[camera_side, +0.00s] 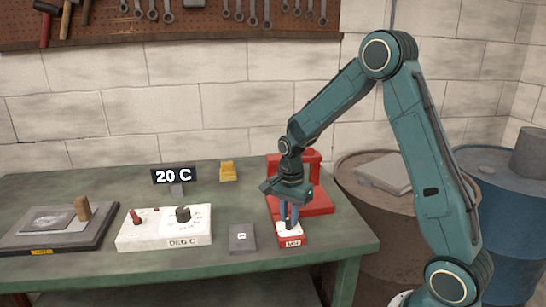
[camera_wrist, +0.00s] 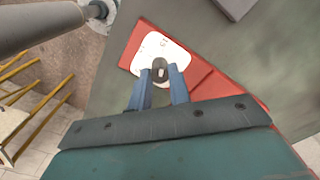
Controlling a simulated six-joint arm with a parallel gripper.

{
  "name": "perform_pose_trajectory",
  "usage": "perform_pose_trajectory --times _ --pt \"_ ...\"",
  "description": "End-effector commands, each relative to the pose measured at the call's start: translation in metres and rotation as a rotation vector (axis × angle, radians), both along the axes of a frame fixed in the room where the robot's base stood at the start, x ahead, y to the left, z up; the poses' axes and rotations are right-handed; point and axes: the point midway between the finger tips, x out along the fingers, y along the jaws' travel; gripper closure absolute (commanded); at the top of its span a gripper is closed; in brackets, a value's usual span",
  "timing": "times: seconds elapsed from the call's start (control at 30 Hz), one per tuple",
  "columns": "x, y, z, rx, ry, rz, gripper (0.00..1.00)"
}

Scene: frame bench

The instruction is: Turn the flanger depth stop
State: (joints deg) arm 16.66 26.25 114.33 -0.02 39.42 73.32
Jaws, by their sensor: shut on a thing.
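The red flanger (camera_side: 312,200) stands at the right end of the green bench, with a white dial plate and a small label at its front. Its depth stop, a dark knob with a pale mark (camera_wrist: 160,70), sits on the white plate (camera_wrist: 177,51) in the wrist view. My gripper (camera_side: 288,222) points down over the plate in the side view, and its blue fingers hide most of the knob there. In the wrist view my gripper (camera_wrist: 161,77) has a finger on each side of the knob and is shut on it.
A white control box (camera_side: 163,229) marked DEG C and a grey block (camera_side: 242,238) stand left of the flanger. Farther left is a dark hot plate (camera_side: 60,228). A display (camera_side: 171,175) reads 20 C. A yellow object (camera_side: 228,171) sits at the back. Drums stand right of the bench.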

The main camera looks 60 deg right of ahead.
Motion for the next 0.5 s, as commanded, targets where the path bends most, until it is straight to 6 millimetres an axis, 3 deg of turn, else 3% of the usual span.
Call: perform_pose_trajectory --times 0.5 --pt "0.0002 -0.0001 0.0005 0.0 0.0 0.148 1.0"
